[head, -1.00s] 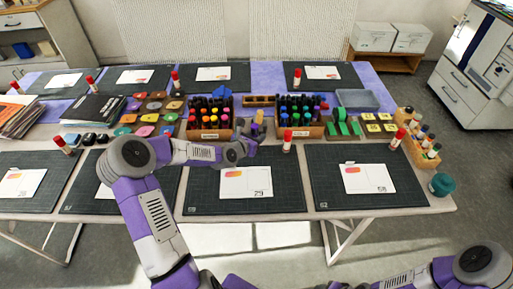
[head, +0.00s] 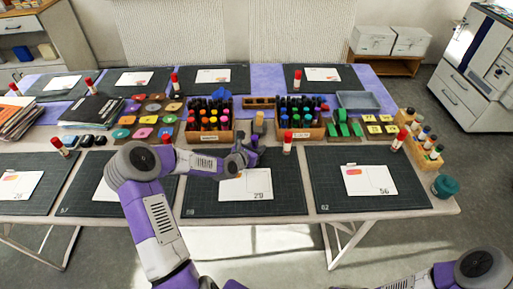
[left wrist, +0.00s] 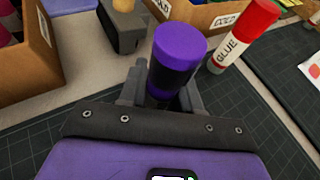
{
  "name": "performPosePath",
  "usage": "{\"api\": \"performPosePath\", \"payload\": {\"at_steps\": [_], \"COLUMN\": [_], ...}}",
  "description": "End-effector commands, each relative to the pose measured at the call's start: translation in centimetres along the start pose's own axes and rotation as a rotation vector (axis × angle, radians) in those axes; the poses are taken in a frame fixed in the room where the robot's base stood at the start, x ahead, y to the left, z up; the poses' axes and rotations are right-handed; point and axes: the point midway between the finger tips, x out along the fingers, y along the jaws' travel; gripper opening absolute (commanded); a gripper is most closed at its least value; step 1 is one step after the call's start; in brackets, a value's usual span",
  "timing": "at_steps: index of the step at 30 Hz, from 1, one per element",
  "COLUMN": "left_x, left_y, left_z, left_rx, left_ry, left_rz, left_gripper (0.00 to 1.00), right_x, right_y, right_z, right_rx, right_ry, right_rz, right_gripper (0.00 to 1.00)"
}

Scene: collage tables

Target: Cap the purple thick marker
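My left gripper (head: 247,155) is over the back edge of the front-middle cutting mat. In the left wrist view its two fingers (left wrist: 163,97) stand either side of a thick cylinder with a purple top and a dark body, the purple thick marker (left wrist: 179,48). The fingers appear closed on its lower dark part. The marker also shows in the head view (head: 254,142), roughly upright. Its lower end is hidden by the gripper, so I cannot tell whether a tip is bare there. My right gripper is out of view; only part of that arm shows.
Behind the marker is a grey stand (left wrist: 123,32) with a tan-topped piece. A red-capped glue stick (left wrist: 241,36) stands close to its right. Two wooden marker boxes, left (head: 208,138) and right (head: 303,133), stand behind. A white card (head: 246,185) lies on the front mat.

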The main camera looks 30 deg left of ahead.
Motion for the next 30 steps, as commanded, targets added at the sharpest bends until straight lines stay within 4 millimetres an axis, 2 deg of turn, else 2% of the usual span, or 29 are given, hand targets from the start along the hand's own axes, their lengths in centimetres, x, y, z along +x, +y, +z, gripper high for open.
{"api": "performPosePath", "payload": {"at_steps": [1,4,15,20,30], "left_x": [0.0,0.0,-0.3,-2.7,-9.5], "left_y": [0.0,0.0,0.0,0.2,0.1], "left_z": [0.0,0.0,0.5,0.4,0.5], "left_rx": [0.000,0.000,0.002,0.000,0.000], "left_ry": [0.000,0.000,0.000,0.003,0.003], "left_rz": [0.000,0.000,0.001,0.003,0.002], "left_gripper": [0.41,0.56,0.56,0.56,0.56], "right_x": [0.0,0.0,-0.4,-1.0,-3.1], "right_y": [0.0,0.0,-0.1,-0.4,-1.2], "right_z": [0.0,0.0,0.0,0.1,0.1], "right_rx": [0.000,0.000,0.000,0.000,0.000], "right_ry": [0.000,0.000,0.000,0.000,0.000], "right_rz": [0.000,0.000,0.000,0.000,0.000], "right_gripper": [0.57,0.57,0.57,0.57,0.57]}}
